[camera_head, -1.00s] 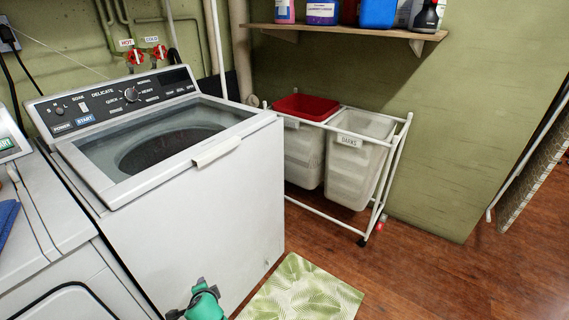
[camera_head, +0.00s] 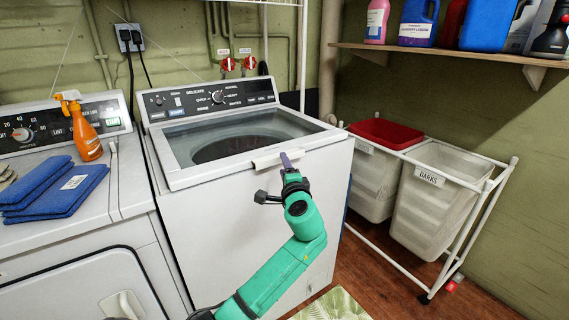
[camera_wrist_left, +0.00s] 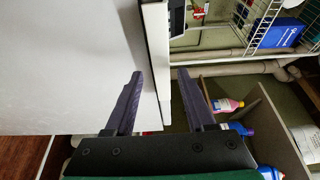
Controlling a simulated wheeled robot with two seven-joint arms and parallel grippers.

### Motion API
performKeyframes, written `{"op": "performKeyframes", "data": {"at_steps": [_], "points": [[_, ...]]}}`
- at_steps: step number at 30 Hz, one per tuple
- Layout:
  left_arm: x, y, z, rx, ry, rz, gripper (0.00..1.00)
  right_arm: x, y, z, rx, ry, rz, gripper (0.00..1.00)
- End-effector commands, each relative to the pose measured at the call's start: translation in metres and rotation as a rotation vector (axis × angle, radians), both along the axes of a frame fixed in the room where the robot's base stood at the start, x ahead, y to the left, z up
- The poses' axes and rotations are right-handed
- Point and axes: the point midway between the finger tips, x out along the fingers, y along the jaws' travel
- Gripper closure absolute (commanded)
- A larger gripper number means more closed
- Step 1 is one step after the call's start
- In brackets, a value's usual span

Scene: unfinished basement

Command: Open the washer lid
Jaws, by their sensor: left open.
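The white washer (camera_head: 240,220) stands in the middle of the head view, and its glass-topped lid (camera_head: 185,177) is down. A white handle (camera_head: 268,161) sits on the lid's front edge. My left gripper (camera_head: 287,158) is at the right part of this handle, coming from the front. In the left wrist view the gripper (camera_wrist_left: 159,76) has its two dark fingers spread apart. A white edge (camera_wrist_left: 156,50) of the washer or its lid runs down between the fingers. I cannot tell whether a finger touches it. My right gripper is not in view.
A dryer (camera_head: 70,240) stands at left, with blue folded cloths (camera_head: 62,190) and an orange spray bottle (camera_head: 82,125) on top. A laundry sorter with a white bin (camera_head: 430,205) stands close on the right. A shelf (camera_head: 450,58) with bottles hangs above it.

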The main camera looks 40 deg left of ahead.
Motion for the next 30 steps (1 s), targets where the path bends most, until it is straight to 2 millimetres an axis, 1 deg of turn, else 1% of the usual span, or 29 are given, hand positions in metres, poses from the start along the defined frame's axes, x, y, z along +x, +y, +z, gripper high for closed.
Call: {"op": "performKeyframes", "data": {"at_steps": [1,4,12,14,15,16,17,30], "points": [[0.005,0.006,0.001,0.003,0.0,0.0,0.45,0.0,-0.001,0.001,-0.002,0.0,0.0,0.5],[0.012,0.014,0.0,0.0,0.0,-0.001,0.45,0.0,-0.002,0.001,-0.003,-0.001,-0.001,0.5],[0.014,0.016,-0.001,-0.001,0.001,-0.002,0.45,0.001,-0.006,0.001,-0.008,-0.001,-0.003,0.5],[0.014,0.016,-0.001,-0.001,0.001,-0.002,0.68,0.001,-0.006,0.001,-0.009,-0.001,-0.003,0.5],[0.013,0.016,-0.001,-0.001,0.001,-0.002,0.83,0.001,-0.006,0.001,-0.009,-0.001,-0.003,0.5],[0.013,0.016,-0.001,-0.001,0.001,-0.002,0.95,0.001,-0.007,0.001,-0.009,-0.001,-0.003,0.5],[0.013,0.016,-0.001,-0.002,0.001,-0.002,1.0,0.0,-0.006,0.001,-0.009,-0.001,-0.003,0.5],[0.013,0.015,-0.004,-0.005,0.005,-0.001,1.0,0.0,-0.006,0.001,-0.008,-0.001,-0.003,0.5]]}}
